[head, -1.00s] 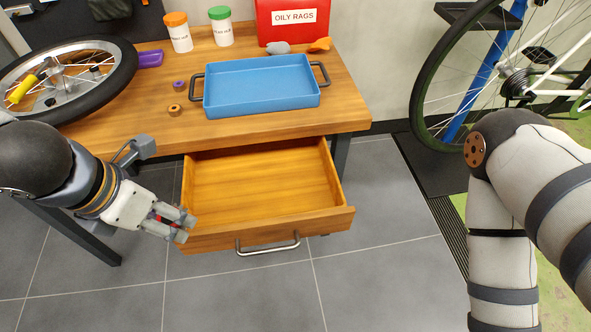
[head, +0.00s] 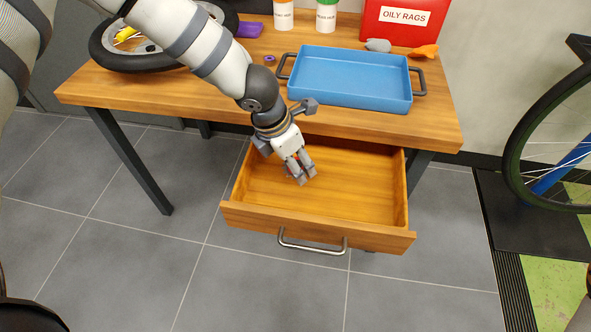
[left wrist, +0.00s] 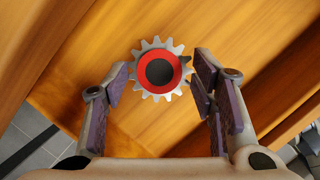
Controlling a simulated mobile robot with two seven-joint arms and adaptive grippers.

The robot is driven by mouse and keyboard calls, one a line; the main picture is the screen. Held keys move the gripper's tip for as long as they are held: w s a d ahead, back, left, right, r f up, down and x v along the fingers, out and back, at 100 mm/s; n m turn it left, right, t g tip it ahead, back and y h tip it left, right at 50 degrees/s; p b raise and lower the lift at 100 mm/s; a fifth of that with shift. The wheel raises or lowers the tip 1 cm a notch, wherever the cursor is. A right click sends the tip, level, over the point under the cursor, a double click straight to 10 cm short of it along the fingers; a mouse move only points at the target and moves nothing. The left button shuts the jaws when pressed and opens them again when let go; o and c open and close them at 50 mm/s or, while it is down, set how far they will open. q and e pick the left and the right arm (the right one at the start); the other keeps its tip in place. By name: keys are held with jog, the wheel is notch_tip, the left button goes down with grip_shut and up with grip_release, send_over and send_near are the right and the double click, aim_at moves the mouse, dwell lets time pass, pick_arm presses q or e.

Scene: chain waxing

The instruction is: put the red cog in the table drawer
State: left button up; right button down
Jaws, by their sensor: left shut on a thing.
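The red cog (left wrist: 141,72), a grey toothed ring with a red face and dark centre, is between the fingertips of my left gripper (head: 301,174). The left gripper is shut on it. In the head view the cog is mostly hidden by the fingers. The table drawer (head: 365,236) is pulled open and looks empty, with a wooden floor and a metal handle. The left gripper is over the left part of the drawer's opening, pointing down. In the left wrist view the drawer's wood lies behind the cog. My right gripper is out of view.
A blue tray (head: 350,80) with dark handles stands on the wooden table (head: 434,128) above the drawer. A wheel (head: 110,55), two bottles and a red oily-rags box (head: 398,22) are behind. Grey floor is clear before the drawer.

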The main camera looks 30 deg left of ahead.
pick_arm(q)
notch_tip(320, 180, down, 3)
jog(key=shift+s+f+b, duration=0.15)
jog(key=shift+b, duration=0.2)
jog(key=shift+c, duration=0.5)
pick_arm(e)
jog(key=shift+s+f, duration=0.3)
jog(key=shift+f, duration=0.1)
pick_arm(q)
jog(key=o, duration=1.2)
jog(key=shift+o, duration=0.2)
jog(key=p+v, duration=0.3)
jog(key=v, duration=0.9)
jog(key=shift+r+p, duration=0.25)
jog(key=shift+p, duration=0.1)
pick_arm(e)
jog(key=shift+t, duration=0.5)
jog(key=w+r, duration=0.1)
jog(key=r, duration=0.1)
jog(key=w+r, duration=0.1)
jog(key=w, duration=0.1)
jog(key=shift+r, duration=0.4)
pick_arm(q)
jog(key=shift+d, duration=0.1)
